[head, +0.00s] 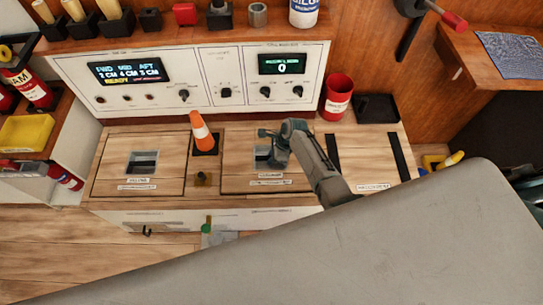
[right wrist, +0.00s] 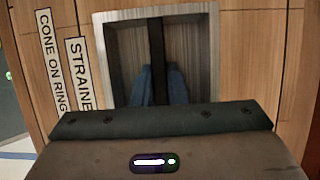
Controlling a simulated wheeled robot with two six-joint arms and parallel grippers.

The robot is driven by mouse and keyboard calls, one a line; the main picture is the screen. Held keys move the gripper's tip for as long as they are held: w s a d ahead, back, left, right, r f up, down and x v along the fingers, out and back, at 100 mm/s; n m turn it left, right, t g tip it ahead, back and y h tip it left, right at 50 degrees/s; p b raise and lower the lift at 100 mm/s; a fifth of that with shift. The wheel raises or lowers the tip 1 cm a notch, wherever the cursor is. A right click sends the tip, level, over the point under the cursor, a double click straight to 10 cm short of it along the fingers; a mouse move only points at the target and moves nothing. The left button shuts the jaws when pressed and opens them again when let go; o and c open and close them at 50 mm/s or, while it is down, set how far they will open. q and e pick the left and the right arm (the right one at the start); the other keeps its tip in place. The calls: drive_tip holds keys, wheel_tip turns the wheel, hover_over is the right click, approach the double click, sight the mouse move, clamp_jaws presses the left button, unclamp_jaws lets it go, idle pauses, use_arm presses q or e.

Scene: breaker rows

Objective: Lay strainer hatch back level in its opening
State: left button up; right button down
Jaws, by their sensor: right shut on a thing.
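The strainer hatch (head: 236,183) is a wooden panel with a square metal recessed pull, in the middle of the bench top in the head view. Its label strip (right wrist: 82,72) shows "STRAINE" in the right wrist view. My right gripper (head: 268,150) reaches down into the recess from the right. In the right wrist view, its bluish fingers (right wrist: 159,85) are shut on the dark pull bar (right wrist: 157,50) across the recess. The hatch looks about level with the boards around it; I cannot tell whether it is fully seated. My left gripper is not in view.
An orange cone (head: 201,130) stands on a dark base just left of the hatch. Another hatch (head: 115,172) lies further left. A control panel (head: 215,85) rises behind, and a red cup (head: 336,97) and black tray (head: 377,108) stand back right. A large grey surface covers the lower right.

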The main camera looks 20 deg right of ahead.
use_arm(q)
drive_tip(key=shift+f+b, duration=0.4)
use_arm(e)
drive_tip(key=shift+w+f, duration=0.1)
drive_tip(key=shift+f, duration=0.45)
drive_tip(key=c, duration=1.4)
unclamp_jaws()
drive_tip(key=shift+r, duration=0.1)
drive_tip(key=shift+o, duration=0.2)
drive_tip(key=shift+s+f, duration=0.2)
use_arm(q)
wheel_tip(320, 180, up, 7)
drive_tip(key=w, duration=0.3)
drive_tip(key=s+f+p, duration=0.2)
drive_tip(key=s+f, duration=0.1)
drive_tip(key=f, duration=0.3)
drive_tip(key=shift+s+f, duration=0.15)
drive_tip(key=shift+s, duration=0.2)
use_arm(e)
drive_tip(key=v, duration=1.1)
drive_tip(key=shift+w, duration=0.1)
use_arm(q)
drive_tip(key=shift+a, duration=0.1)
